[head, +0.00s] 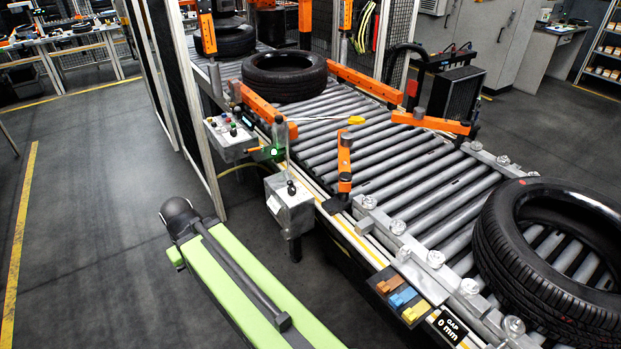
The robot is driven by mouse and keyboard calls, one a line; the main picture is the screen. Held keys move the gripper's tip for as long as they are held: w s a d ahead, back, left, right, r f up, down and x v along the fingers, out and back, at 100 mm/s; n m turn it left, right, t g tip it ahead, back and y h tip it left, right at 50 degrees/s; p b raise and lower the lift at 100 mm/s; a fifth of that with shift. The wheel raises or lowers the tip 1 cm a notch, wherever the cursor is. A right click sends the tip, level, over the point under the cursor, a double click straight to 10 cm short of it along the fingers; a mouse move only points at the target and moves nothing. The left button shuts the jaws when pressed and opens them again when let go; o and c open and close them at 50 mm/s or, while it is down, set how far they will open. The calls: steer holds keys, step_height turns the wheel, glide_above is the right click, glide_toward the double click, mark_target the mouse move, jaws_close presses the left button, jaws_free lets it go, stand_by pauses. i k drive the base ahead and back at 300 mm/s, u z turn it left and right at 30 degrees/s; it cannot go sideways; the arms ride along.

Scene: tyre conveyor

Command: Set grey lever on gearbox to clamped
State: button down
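A grey metal box (290,207), which looks like the gearbox, is fixed to the near side of the roller conveyor, left of the picture's middle. It has a pale label on its front. A small lever with a dark knob (291,187) stands on it, and a grey upright post (281,142) rises behind. I cannot tell which of these is the grey lever, or its setting. My green arm link reaches up from the bottom, ending in a dark rounded joint left of and below the box. My gripper is not in view.
A tyre (550,255) lies on the rollers at right; another tyre (285,75) lies farther back. A control box (232,137) with buttons is left of the gearbox. Coloured switches (402,297) and a "GAP 0 mm" display (448,326) are on the near rail. The floor at left is clear.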

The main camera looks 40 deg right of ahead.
mark_target(286, 172)
steer(key=z, duration=0.15)
steer(key=i, duration=1)
steer(key=z, duration=0.05)
